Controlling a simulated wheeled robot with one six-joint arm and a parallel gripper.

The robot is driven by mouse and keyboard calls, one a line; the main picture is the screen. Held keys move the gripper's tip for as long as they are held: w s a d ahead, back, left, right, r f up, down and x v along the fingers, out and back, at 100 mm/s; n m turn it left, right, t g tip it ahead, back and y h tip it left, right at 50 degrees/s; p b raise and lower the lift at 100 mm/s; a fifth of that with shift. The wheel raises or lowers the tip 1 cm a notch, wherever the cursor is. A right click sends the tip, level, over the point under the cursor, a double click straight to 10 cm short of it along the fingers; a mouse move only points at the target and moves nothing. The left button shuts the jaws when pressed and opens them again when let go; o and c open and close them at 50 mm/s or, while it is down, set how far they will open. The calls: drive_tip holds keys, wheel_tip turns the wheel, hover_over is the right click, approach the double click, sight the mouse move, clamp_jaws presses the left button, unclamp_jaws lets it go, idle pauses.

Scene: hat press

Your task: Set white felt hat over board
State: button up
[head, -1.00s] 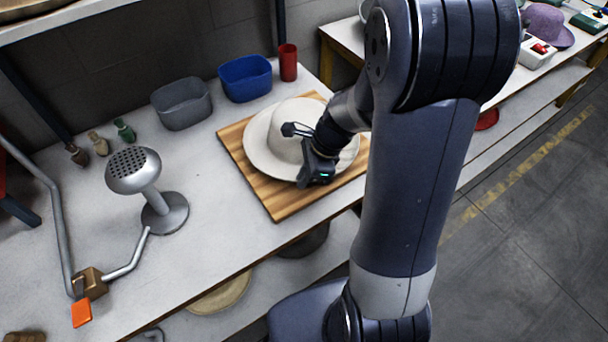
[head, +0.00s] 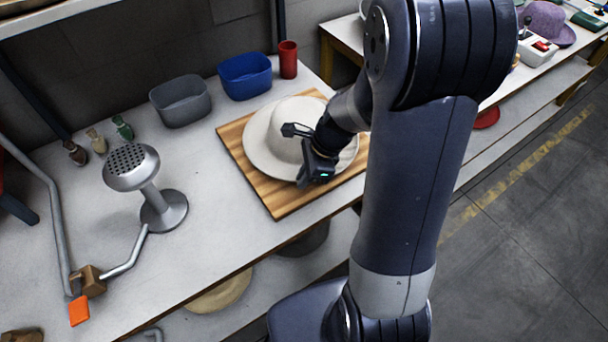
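The white felt hat (head: 265,158) lies brim down on the striped wooden board (head: 268,196), over the board's middle. Part of its brim and crown is hidden behind my gripper and arm. My gripper (head: 290,148) is at the right side of the crown, just above the brim. One dark finger shows against the crown. The fingertips are small and partly hidden, so I cannot tell whether they are apart or pinching the felt.
A steel perforated steamer head on a stand (head: 164,208) is left of the board. A grey bin (head: 180,102), a blue bin (head: 245,78) and a red cup (head: 288,60) stand behind. A purple hat (head: 548,24) is on the far table.

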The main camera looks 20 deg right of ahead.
drive_tip(key=o, duration=0.5)
drive_tip(key=shift+c, duration=0.2)
drive_tip(key=p+v, duration=0.1)
drive_tip(key=v, duration=0.9)
drive_tip(key=shift+r, duration=0.45)
drive_tip(key=shift+d, duration=0.15)
drive_tip(key=b+x, duration=0.1)
drive_tip(key=x, duration=0.9)
drive_tip(key=shift+f, duration=0.4)
drive_tip(key=shift+r, duration=0.25)
drive_tip(key=shift+f, duration=0.15)
